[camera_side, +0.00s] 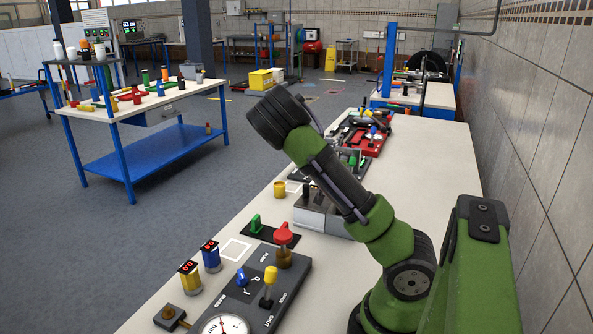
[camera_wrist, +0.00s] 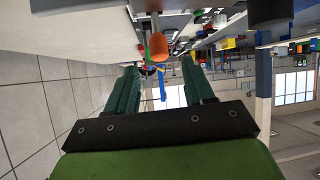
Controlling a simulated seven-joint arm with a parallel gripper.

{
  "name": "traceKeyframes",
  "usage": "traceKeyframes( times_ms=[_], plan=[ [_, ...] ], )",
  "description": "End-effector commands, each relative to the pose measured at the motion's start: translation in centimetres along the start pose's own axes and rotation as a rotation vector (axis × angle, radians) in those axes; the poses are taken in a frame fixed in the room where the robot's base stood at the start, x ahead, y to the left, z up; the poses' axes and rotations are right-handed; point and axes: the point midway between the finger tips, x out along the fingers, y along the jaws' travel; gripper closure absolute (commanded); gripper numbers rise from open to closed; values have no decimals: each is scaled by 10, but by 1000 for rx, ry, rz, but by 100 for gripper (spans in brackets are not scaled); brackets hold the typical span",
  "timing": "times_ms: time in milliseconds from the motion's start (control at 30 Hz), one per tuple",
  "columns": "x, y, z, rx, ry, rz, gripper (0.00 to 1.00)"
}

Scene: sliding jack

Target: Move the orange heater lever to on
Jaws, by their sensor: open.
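An orange, round-ended knob (camera_wrist: 158,46) shows in the wrist view near the top centre, beyond the fingertips and apart from them. I cannot tell for sure that it is the heater lever. My gripper (camera_wrist: 159,64) is open, with its two green fingers spread and nothing between them. In the side view my fingers do not show, and no lever clearly marked as the heater is visible. The arm there hides part of the bench behind it.
A tiled wall (camera_side: 540,150) borders the right side.

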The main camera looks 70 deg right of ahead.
Motion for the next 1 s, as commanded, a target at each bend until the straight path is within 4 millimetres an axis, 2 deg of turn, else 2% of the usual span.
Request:
traceKeyframes(
  times_ms=[100,600,800,1000],
  plan=[
    [-21,-2,1,-1,0,-4,47],
    [-92,-1,1,-2,0,-3,47],
    [-112,0,1,-3,0,0,47],
    [-121,0,1,0,-2,0,47]
  ],
)
